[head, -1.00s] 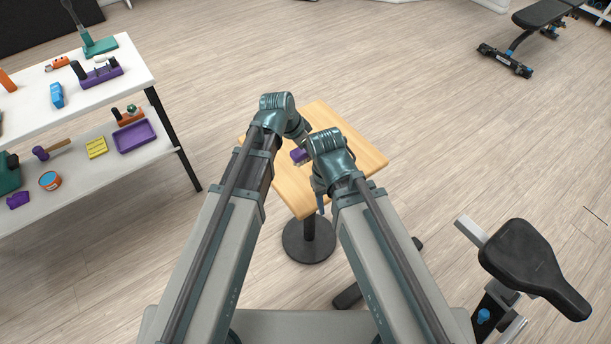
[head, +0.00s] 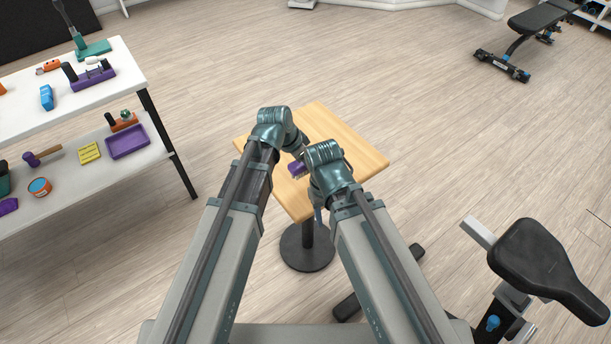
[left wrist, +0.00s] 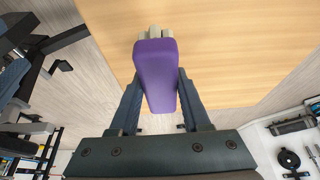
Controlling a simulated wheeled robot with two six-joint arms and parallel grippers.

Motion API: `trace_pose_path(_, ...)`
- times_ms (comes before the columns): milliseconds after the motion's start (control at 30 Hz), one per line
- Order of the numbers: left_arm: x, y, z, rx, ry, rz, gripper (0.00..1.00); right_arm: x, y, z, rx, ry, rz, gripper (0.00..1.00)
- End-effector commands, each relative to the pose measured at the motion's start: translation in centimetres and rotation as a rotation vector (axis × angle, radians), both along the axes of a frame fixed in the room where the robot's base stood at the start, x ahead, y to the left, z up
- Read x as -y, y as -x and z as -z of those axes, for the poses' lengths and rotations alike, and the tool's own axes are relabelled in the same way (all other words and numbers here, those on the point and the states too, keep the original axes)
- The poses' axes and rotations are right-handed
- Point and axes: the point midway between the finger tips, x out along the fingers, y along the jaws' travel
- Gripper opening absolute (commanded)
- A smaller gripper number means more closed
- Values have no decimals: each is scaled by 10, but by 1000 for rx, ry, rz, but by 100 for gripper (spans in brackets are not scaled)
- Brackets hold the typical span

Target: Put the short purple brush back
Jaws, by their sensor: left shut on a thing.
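The short purple brush (left wrist: 156,75), with pale bristles at its far end, is between the fingers of my left gripper (left wrist: 158,78) in the left wrist view. That gripper is shut on it. In the head view a bit of the purple brush (head: 296,168) shows between my two wrists, over the small wooden table (head: 335,125); I cannot tell whether it touches the top. My left fingers are mostly hidden there behind the wrist. My right gripper (head: 318,203) is beside it over the table, its fingers mostly hidden behind my right arm.
A white two-level rack (head: 140,78) stands at the left. Its shelves hold a purple tray (head: 127,142), a yellow block (head: 89,152), a hammer (head: 42,156) and several tools. An exercise bike seat (head: 545,265) is at the right. Floor is clear beyond the table.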

Motion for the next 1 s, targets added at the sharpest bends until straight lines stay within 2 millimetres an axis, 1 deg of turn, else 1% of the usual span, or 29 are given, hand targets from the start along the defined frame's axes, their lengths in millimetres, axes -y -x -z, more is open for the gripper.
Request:
trace_pose_path(133,0,0,9,0,0,0,0,0,0,9,0,0,0,50)
trace_pose_path(333,0,0,37,0,0,0,0,0,0,37,0,0,0,50)
trace_pose_path(433,0,0,46,0,0,0,0,0,0,46,0,0,-1,50)
trace_pose_path(733,0,0,45,0,0,0,0,0,0,45,0,0,-1,50)
trace_pose_path(1000,0,0,53,0,0,0,0,0,0,53,0,0,-1,50)
